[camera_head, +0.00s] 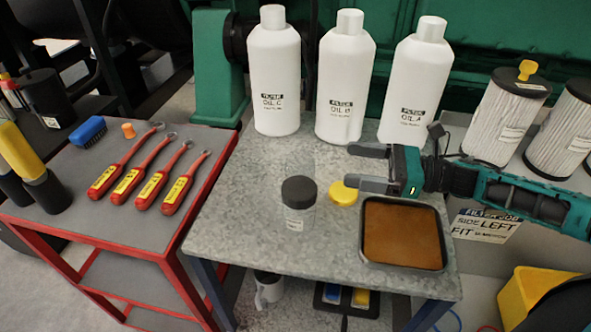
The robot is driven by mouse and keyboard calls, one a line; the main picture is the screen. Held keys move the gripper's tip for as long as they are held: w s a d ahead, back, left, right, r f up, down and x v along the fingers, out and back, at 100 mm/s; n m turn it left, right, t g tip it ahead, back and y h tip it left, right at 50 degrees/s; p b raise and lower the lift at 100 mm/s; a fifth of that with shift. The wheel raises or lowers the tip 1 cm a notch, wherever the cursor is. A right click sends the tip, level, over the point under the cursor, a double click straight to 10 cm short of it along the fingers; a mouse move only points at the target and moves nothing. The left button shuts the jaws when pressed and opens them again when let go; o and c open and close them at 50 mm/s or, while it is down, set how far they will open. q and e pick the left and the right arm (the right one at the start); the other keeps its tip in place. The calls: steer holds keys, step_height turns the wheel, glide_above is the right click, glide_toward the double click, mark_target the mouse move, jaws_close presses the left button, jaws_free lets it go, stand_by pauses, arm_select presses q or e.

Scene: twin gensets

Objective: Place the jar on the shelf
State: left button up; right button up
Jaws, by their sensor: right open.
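A clear jar with a dark lid (299,204) and a small white label stands upright on the grey metal table (225,225). My right gripper (345,166) comes in from the right, with its fingers pointing left. It is open and empty, above the table to the right of the jar and apart from it. My left gripper is not in view. The red cart at left has a lower shelf (115,260). I cannot tell which shelf the task means.
Three white oil bottles (341,85) stand along the table's back. A yellow cap (343,194) and a tray of brown fluid (403,235) lie near the jar. Red-handled tools (130,180) lie on the cart. Pleated filters (506,115) stand at right. The table's front left is clear.

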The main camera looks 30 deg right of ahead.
mark_target(300, 159)
steer(key=x, duration=0.6)
steer(key=shift+a, duration=0.2)
steer(key=shift+x, duration=2.65)
steer(key=shift+s, duration=0.15)
steer(key=shift+c, duration=0.5)
steer(key=c, duration=1)
